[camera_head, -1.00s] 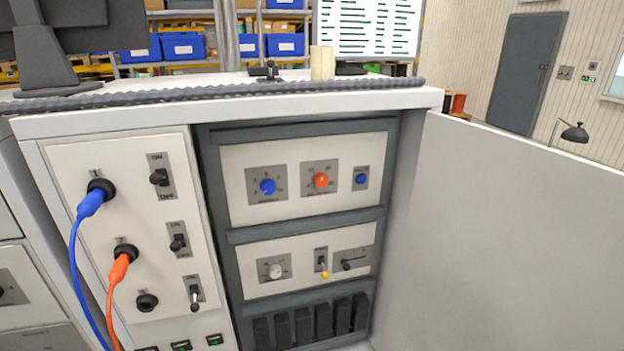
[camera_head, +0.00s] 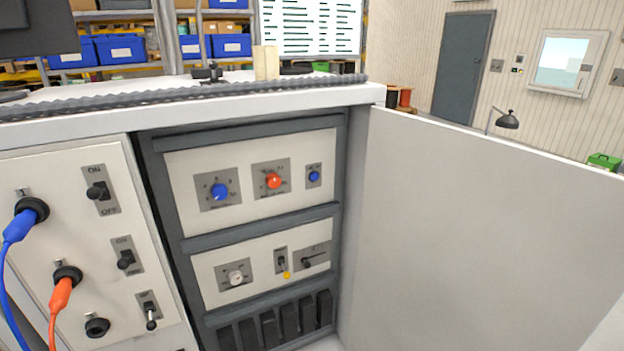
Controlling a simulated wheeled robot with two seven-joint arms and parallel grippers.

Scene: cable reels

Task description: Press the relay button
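The open cabinet holds an upper white panel (camera_head: 191,165) with a blue knob (camera_head: 219,191), an orange-red knob (camera_head: 274,181) and a small round blue button (camera_head: 314,176) on a grey plate. The label above the small button is too small to read, so I cannot confirm it is the relay button. A lower white panel (camera_head: 206,287) has a white dial (camera_head: 236,278), a toggle switch (camera_head: 281,261) with a yellow tip, and a black lever control (camera_head: 309,262). Neither of my grippers is in view.
An open cabinet door (camera_head: 480,230) stands to the right of the panels. At left, a white panel has on/off switches (camera_head: 97,193), a blue plug (camera_head: 18,226) and an orange plug (camera_head: 61,293) with hanging cables. Shelves with blue bins (camera_head: 120,49) stand behind.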

